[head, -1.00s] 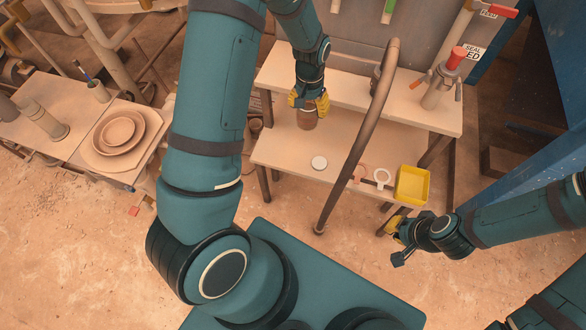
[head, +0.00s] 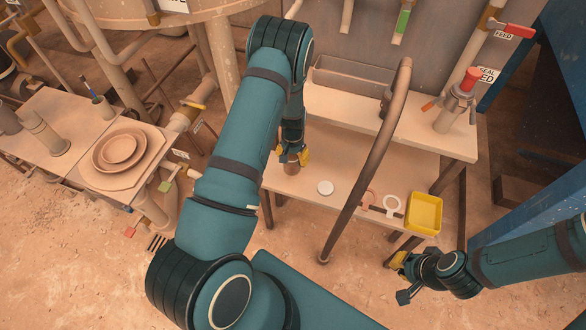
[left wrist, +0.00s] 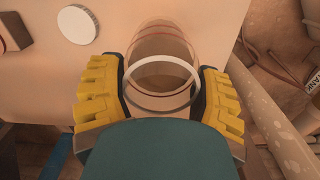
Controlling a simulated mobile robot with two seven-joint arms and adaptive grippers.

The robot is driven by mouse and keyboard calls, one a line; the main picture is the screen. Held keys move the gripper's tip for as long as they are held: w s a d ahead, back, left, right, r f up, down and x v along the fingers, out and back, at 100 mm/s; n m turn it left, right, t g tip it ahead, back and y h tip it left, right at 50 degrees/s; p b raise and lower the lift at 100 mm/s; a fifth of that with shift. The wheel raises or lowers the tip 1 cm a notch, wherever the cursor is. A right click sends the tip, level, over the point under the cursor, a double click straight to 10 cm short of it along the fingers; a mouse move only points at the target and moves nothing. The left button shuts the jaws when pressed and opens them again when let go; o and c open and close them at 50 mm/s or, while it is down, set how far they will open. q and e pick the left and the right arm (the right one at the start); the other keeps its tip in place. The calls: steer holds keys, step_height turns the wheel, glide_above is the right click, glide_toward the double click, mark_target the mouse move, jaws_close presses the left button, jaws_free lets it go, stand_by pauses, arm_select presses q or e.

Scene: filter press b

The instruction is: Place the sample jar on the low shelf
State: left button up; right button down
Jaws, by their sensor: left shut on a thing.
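The sample jar (head: 291,169) is small, clear-walled and brownish, near the left end of the low shelf (head: 300,187). My left gripper (head: 292,157) is shut on it from above. In the left wrist view the jar (left wrist: 160,75) sits between the yellow finger pads, its pale ring rim facing the camera. I cannot tell whether its base touches the shelf. A round white lid (head: 325,187) lies on the shelf to the right of the jar. My right gripper (head: 398,261) is off the shelf's front right corner; its jaw opening is unclear.
A curved brown pipe (head: 375,150) rises in front of the shelf. The upper shelf (head: 420,140) holds a red-topped valve (head: 460,100). The shelf between jar and pipe is mostly clear.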

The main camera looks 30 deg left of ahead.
mark_target(293, 166)
arm_select(q)
step_height(293, 166, down, 6)
steer(key=shift+f+b, duration=0.1)
steer(key=shift+b, duration=0.5)
steer(key=o, duration=1.3)
steer(key=shift+c, duration=0.2)
